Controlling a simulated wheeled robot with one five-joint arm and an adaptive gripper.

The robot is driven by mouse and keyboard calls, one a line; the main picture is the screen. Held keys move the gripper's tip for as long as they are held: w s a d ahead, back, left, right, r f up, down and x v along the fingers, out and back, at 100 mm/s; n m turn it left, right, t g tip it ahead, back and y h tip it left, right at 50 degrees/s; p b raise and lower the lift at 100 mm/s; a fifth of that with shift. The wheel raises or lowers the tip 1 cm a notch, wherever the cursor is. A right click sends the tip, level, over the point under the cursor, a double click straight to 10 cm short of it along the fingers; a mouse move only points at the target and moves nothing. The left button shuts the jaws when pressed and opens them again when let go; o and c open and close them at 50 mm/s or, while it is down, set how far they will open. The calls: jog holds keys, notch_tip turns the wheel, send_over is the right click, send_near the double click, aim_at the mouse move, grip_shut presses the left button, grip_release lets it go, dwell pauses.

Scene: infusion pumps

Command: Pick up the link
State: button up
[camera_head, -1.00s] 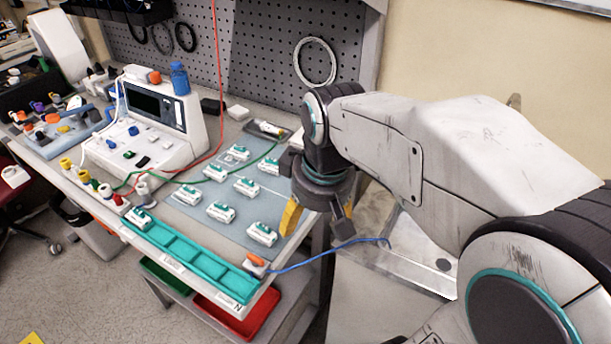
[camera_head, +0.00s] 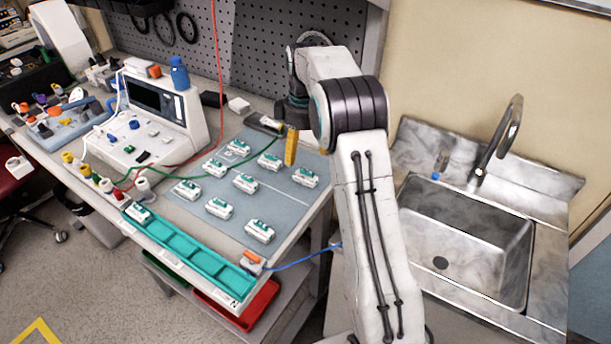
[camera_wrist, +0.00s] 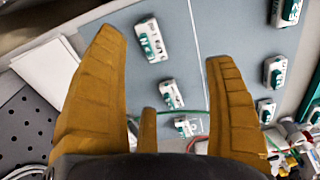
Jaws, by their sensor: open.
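Several small white-and-green modules, perhaps the links, lie apart on a blue-grey mat (camera_head: 285,205). One module (camera_head: 305,177) is at the mat's right, another (camera_head: 269,161) left of it, and one (camera_head: 260,231) at the front. Another module (camera_head: 139,212) sits in the left end of a teal tray (camera_head: 190,255). My gripper (camera_head: 291,152) is over the mat's back right; only one yellow finger shows there. In the wrist view my gripper (camera_wrist: 163,50) is open and empty, with a module (camera_wrist: 152,40) and another module (camera_wrist: 171,94) seen between its fingers.
A white pump device (camera_head: 155,120) with a screen stands left of the mat. Red and green cables cross beside it. A pegboard (camera_head: 262,60) rises behind. A sink (camera_head: 465,240) is to the right. A blue cable (camera_head: 300,261) runs from the tray's right end.

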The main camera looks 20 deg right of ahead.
aim_at(307, 170)
jog(key=shift+n, duration=0.3)
jog(key=f, duration=0.1)
jog(key=w+d+f, duration=0.1)
jog(key=w+f, duration=0.1)
jog(key=shift+d+f, duration=0.1)
jog(key=shift+d, duration=0.2)
jog(key=shift+s+d+f+p, duration=0.1)
jog(key=shift+f+p, duration=0.15)
jog(key=shift+f, duration=1.55)
jog(key=shift+s+d+f+p, duration=0.1)
jog(key=shift+f+p, duration=0.1)
jog(key=shift+f, duration=1.55)
jog(key=shift+a, duration=0.1)
jog(key=c, duration=1.4)
